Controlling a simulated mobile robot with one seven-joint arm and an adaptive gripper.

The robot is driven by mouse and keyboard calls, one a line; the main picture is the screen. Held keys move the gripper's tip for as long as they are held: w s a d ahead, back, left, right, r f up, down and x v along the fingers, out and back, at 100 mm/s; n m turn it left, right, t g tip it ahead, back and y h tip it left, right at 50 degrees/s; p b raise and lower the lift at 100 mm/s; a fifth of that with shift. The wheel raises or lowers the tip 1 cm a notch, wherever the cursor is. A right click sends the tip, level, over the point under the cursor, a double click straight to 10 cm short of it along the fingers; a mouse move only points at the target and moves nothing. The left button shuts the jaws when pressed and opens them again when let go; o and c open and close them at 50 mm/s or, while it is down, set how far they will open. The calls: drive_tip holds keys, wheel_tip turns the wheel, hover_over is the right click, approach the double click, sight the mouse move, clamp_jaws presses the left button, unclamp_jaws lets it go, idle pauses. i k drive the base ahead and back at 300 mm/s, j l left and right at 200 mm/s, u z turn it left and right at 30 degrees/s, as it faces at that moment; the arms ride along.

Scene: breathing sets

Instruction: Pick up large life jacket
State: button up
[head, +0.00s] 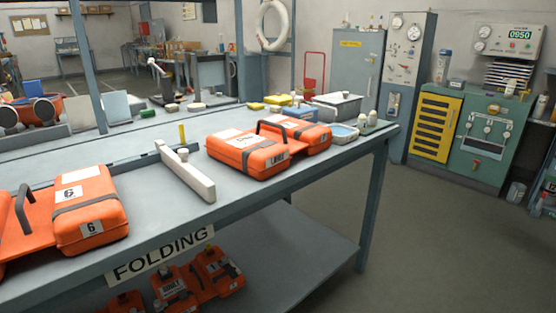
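Two orange packs that look like life jackets lie on the blue-grey table (300,193). One orange jacket (245,152) lies right of the middle, with black straps, white labels and a dark handle. The other orange jacket (90,204) is at the left, with a label "6" and a dark handle; the picture edge cuts it off. Several more orange jackets (176,288) lie on the shelf below. I cannot tell which one is the large one, as the small print is unreadable. My gripper is not in view.
A white divider bar (184,171) lies between the two upper jackets. A yellow upright piece (183,134) stands beside it. Trays and small items crowd the table's far right end. A "FOLDING" sign (162,254) hangs on the front edge. The floor (430,240) at right is clear.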

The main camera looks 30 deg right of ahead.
sight(263, 151)
drive_tip(key=i+l, duration=0.1)
drive_tip(key=l, duration=0.4)
drive_tip(key=i+l, duration=0.1)
drive_tip(key=l, duration=0.9)
drive_tip(key=i+l, duration=0.15)
drive_tip(key=l, duration=0.35)
drive_tip(key=i+l, duration=0.1)
drive_tip(key=l, duration=0.4)
drive_tip(key=i+l, duration=0.1)
drive_tip(key=l, duration=0.4)
